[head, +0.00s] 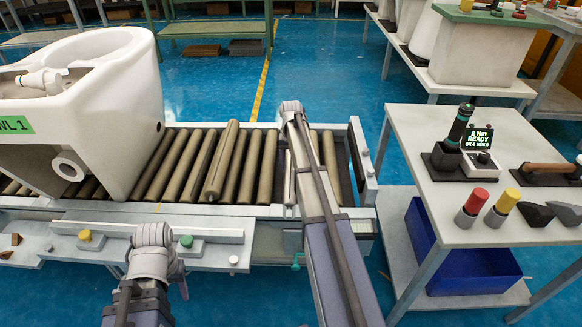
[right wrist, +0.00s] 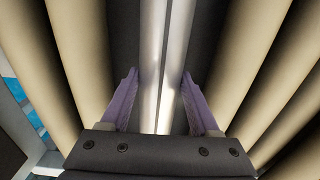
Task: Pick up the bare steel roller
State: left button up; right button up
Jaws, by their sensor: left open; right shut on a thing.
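The bare steel roller (right wrist: 165,60) runs up the middle of the right wrist view, bright and shiny between tan rollers. My right gripper (right wrist: 160,85) has one purple finger on each side of it and is shut on it. In the head view a pale strip of the steel roller (head: 288,180) shows beside my right arm, still level with the conveyor rollers. The right gripper's wrist (head: 292,108) is over the conveyor there, its fingers hidden. My left gripper (head: 153,238) is open in front of the conveyor, its fingertips hard to see.
A white toilet (head: 95,100) stands on the conveyor's left. One tan roller (head: 222,160) lies askew, looking raised. Green and yellow buttons sit on the front ledge (head: 210,235). A side table (head: 410,130) with tools and a blue bin (head: 465,270) stands right.

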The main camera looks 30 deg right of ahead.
grip_shut()
jog(key=shift+r, duration=0.15)
dwell(0.4)
notch_tip(320, 180, up, 10)
jog(key=p, duration=1)
